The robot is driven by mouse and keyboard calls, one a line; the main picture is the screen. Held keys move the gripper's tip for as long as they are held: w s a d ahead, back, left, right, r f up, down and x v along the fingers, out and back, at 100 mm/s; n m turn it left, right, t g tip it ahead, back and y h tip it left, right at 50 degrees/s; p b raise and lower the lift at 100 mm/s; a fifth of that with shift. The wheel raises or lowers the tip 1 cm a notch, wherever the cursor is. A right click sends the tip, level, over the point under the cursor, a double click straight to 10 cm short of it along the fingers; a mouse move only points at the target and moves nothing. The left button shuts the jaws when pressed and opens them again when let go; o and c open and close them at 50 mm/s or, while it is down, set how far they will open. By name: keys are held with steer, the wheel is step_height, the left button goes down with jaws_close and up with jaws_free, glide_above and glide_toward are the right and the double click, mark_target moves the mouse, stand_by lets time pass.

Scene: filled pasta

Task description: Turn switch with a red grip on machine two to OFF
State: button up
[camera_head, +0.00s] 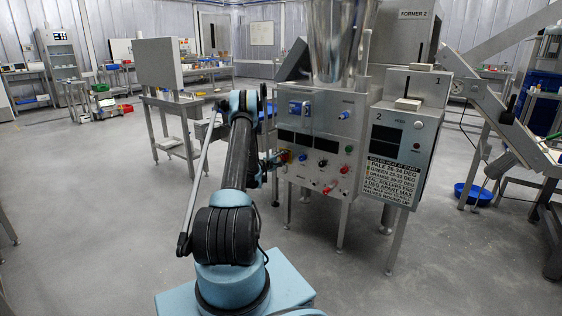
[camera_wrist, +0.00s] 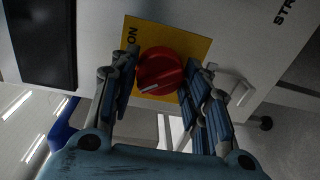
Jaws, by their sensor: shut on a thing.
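The red-gripped switch (camera_wrist: 160,72) sits on a yellow plate (camera_wrist: 201,47) in the wrist view. "ON" is printed at the plate's upper left; no OFF label shows. A white mark on the grip lies at its lower edge, away from the printed ON. My gripper (camera_wrist: 158,80) is shut on the red grip, one finger on each side. In the head view my gripper (camera_head: 276,161) reaches the left side of the grey control panel (camera_head: 322,108), under a "FORMER 2" sign (camera_head: 413,14). There my arm and gripper largely hide the switch.
A slanted metal conveyor frame (camera_head: 490,95) is farther right. The floor (camera_head: 110,220) left of my arm is clear.

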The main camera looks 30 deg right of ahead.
steer(key=shift+w+n, duration=0.1)
steer(key=shift+n, duration=0.7)
steer(key=shift+a, duration=0.1)
steer(key=o, duration=1.1)
steer(key=shift+f, duration=0.15)
steer(key=shift+c, duration=0.2)
steer(key=v, duration=1.2)
steer(key=shift+w, duration=0.1)
